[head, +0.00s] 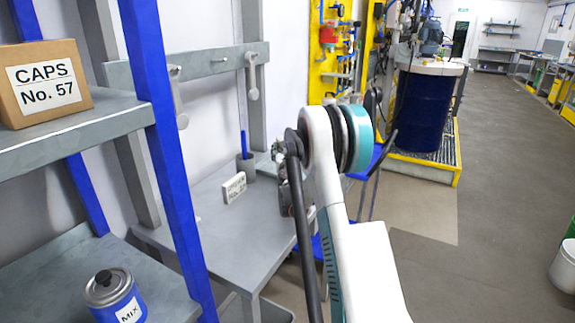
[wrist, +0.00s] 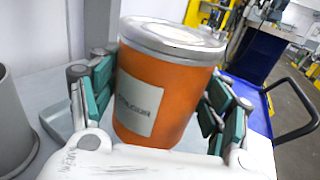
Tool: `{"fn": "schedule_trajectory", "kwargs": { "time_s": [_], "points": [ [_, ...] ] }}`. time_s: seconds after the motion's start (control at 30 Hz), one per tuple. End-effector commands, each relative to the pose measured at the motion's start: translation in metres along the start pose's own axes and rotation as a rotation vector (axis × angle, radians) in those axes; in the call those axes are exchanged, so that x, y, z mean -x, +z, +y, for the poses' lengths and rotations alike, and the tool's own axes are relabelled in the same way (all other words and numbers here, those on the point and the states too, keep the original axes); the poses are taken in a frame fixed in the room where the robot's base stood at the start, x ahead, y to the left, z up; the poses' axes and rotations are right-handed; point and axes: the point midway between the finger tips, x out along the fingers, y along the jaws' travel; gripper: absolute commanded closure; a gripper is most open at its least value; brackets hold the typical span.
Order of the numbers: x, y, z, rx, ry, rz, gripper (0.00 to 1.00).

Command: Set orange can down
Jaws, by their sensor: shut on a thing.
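The orange can (wrist: 160,75) has a grey metal lid and a pale label. It stands almost upright, tilted slightly in the wrist view, between the teal-padded fingers of my gripper (wrist: 155,98). The gripper is shut on the can. Grey surface (wrist: 55,118) shows behind and beside the can; its base is hidden by my gripper, so I cannot tell whether it touches. In the head view my arm hides the can, and only a dark part of my gripper shows over the right side of the grey workbench (head: 205,205).
A blue cart (wrist: 255,85) stands right of the bench. A blue MIX can (head: 112,295) sits on the shelf unit at left, under a CAPS box (head: 45,82).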

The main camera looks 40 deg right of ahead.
Motion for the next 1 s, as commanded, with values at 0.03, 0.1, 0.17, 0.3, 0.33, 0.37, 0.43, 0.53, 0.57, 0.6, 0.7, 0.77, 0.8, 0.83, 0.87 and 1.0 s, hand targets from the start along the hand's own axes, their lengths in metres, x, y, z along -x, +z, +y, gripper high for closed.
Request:
{"fn": "schedule_trajectory", "kwargs": {
  "time_s": [0.03,0.1,0.17,0.3,0.33,0.37,0.43,0.53,0.57,0.6,0.7,0.77,0.8,0.83,0.87,1.0],
  "points": [
    [0.0,-0.002,0.0,0.0,0.0,0.0,0.71],
    [0.0,-0.006,0.0,0.0,0.0,0.0,0.71],
    [0.0,-0.011,0.0,0.0,0.0,0.0,0.71],
    [0.0,-0.032,0.0,0.0,0.0,0.0,0.71],
    [0.0,-0.036,0.0,0.0,0.0,0.0,0.71],
    [0.0,-0.04,0.0,0.0,0.0,0.0,0.71],
    [0.0,-0.045,0.0,0.0,0.0,0.0,0.71],
    [0.0,-0.045,0.0,0.0,0.0,0.0,0.71],
    [0.0,-0.044,0.0,0.0,0.0,0.0,0.71],
    [0.0,-0.044,0.0,0.0,0.0,0.0,0.71],
    [0.0,-0.044,0.0,0.0,0.0,0.0,0.71],
    [0.0,-0.045,0.0,0.0,0.0,0.0,0.71],
    [0.0,-0.047,0.0,0.0,0.0,0.0,0.71],
    [0.0,-0.047,0.0,0.0,0.0,0.0,0.24],
    [0.0,-0.047,0.0,0.0,0.0,0.0,0.18],
    [0.0,-0.047,0.0,0.0,0.0,0.0,0.09]
  ]
}}
